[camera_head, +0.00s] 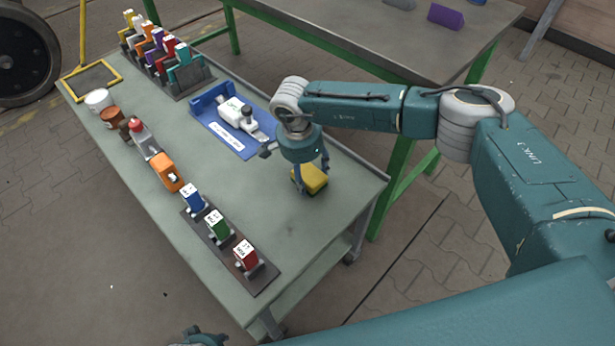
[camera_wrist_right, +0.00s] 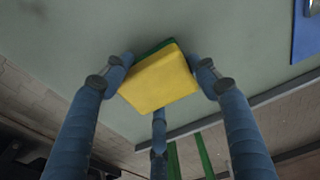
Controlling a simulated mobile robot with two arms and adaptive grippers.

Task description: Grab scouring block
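The scouring block (camera_head: 313,178), yellow with a green layer, is near the right edge of the grey-green table top. My right gripper (camera_head: 311,180) points down over it with its fingers around it. In the right wrist view, the block (camera_wrist_right: 160,82) sits between the three fingers, its yellow face towards the camera and a green edge behind. The fingertips (camera_wrist_right: 160,80) appear to press on its sides. I cannot tell whether the block is clear of the table. A small part of what looks like my left gripper (camera_head: 203,338) shows at the bottom edge; its fingers cannot be made out.
A blue tray (camera_head: 205,111) with a white bottle-like item lies behind the gripper. A dark rack (camera_head: 262,279) with blue, green and red items stands at the front. An orange item (camera_head: 165,170) and several containers line the left edge. The table around the block is clear.

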